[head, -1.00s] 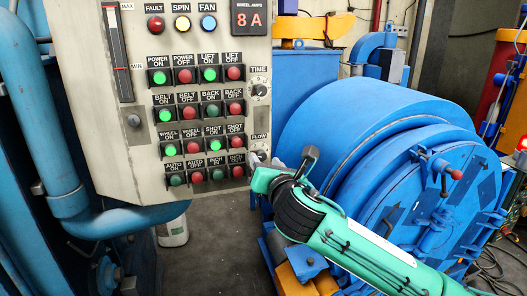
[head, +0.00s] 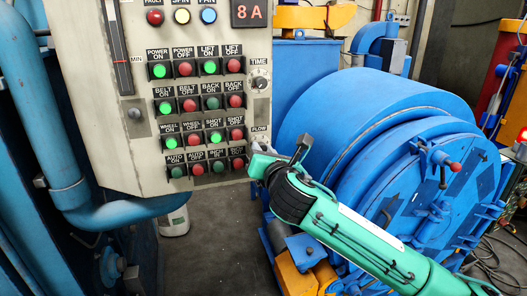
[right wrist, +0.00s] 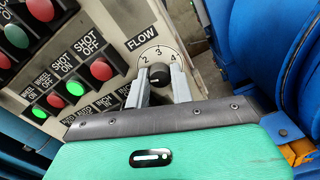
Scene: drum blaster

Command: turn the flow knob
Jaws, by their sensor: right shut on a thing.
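The flow knob (right wrist: 158,74) is a small black knob on a round white dial numbered 2, 3, 4, under the FLOW label at the panel's lower right corner. In the right wrist view my right gripper (right wrist: 160,86) has one grey finger on each side of the knob and is shut on it. I cannot tell which number the knob points to. In the head view my right gripper (head: 259,162) reaches the panel just below the FLOW label (head: 259,129) and hides most of the dial. My left gripper is not in view.
The control panel (head: 130,165) carries rows of green and red buttons close to the left of my right gripper. A TIME knob (head: 260,83) sits above. A large blue drum machine (head: 365,125) stands close behind and right of my right arm.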

